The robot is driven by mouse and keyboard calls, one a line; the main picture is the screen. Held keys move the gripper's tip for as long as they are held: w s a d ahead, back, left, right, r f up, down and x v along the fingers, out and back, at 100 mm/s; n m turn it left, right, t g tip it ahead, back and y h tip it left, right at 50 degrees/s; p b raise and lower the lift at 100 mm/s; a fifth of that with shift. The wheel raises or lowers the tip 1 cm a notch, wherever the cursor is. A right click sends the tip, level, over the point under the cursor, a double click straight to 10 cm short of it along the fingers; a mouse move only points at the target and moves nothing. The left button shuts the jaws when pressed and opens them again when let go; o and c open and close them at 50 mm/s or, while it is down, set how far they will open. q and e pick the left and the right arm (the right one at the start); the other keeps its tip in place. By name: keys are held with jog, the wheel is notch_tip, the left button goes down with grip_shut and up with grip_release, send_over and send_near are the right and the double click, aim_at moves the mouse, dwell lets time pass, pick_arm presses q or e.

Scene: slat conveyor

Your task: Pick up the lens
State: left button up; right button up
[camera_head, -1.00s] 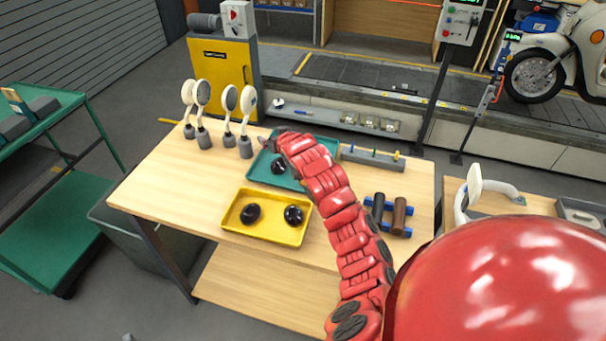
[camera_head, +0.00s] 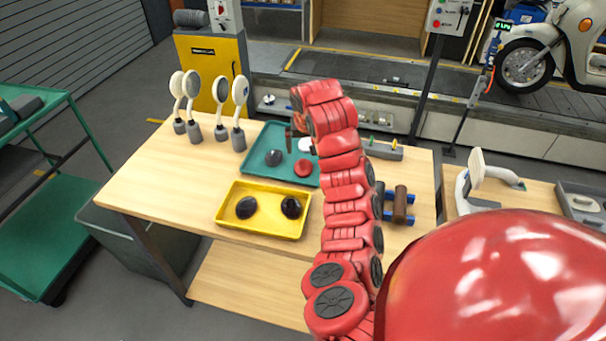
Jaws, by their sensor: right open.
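A teal tray (camera_head: 256,141) on the wooden table holds a dark round lens (camera_head: 273,158), a red round piece (camera_head: 303,168) and a white round piece (camera_head: 306,145). A yellow tray (camera_head: 262,231) in front of it holds two black round lenses, one at left (camera_head: 246,207) and one at right (camera_head: 291,207). My right gripper (camera_head: 292,142) is open above the teal tray, right of its dark lens and apart from it. The wrist and forearm hide the tray's right part. My left gripper is out of view.
Several white mirrors on stands (camera_head: 239,110) stand at the table's back left. Dark and brown rollers (camera_head: 402,204) lie on a blue holder to the right of my arm. A grey rack (camera_head: 383,151) is behind it. The table's left front is clear.

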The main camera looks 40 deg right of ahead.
jog(key=b, duration=0.1)
send_over(303, 166)
jog(key=s, duration=0.2)
jog(key=f, duration=0.5)
jog(key=shift+a, duration=0.3)
jog(key=shift+f, duration=0.35)
jog(key=p+x, duration=0.1)
jog(key=x, duration=0.1)
jog(key=p+x, duration=0.1)
jog(key=x, duration=0.1)
jog(key=shift+s+a+f, duration=0.1)
jog(key=shift+a+f, duration=0.05)
jog(key=shift+f, duration=0.3)
jog(key=c, duration=1.3)
jog(key=shift+r, duration=0.15)
